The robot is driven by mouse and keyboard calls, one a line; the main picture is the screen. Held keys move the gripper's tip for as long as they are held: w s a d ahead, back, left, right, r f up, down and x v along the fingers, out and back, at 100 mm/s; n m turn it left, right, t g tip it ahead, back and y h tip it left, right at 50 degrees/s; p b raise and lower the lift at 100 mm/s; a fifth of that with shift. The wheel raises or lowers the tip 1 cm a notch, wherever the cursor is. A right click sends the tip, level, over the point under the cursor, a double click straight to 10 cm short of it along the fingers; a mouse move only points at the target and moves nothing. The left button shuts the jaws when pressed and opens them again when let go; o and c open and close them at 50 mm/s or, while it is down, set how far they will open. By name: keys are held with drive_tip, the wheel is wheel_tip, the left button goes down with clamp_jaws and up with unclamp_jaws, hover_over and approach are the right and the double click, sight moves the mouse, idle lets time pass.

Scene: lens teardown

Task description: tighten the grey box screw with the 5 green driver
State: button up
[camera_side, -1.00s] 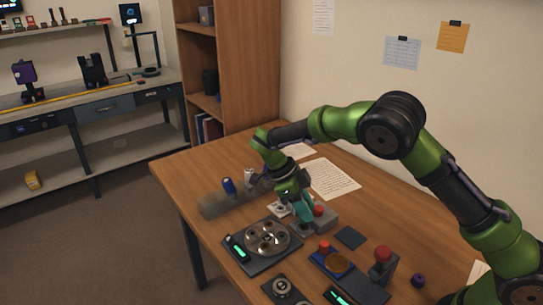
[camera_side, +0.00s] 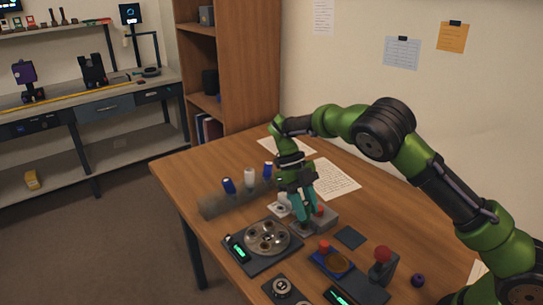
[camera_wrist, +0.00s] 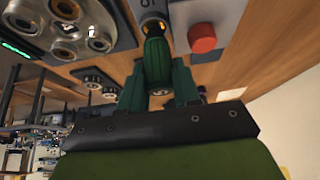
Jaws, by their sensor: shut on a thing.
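My gripper (camera_side: 303,213) is upright over the grey box (camera_side: 329,220), with its teal fingers pointing down. In the wrist view the fingers (camera_wrist: 159,88) are closed around the dark green handle of the driver (camera_wrist: 157,62). The driver's far end reaches the grey box (camera_wrist: 181,12), close to a partly cut-off marking. The box's red button (camera_wrist: 202,38) is just right of the driver. I cannot see the screw or tell whether the driver's tip is seated in it. In the side view the fingers hide the driver.
A rack (camera_side: 212,207) with blue and white handles stands at the back left. A round turret plate (camera_side: 267,238) on a dark base is left of the box. A blue tray (camera_side: 318,258) and a red-topped dark stand (camera_side: 381,264) are in front. Papers (camera_side: 333,180) lie behind.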

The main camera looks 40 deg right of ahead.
drive_tip(key=shift+m+y, duration=0.3)
drive_tip(key=shift+m, duration=0.4)
drive_tip(key=m+y, duration=0.1)
drive_tip(key=m, duration=0.2)
drive_tip(key=shift+m+t+y, duration=0.3)
drive_tip(key=shift+y, duration=0.1)
drive_tip(key=m+t+y, duration=0.1)
drive_tip(key=m, duration=0.2)
drive_tip(key=shift+m+y, duration=0.3)
drive_tip(key=shift+m+t+y, duration=0.4)
drive_tip(key=shift+m+t, duration=0.1)
drive_tip(key=shift+m, duration=0.7)
drive_tip(key=shift+a, duration=0.1)
drive_tip(key=shift+r, duration=0.25)
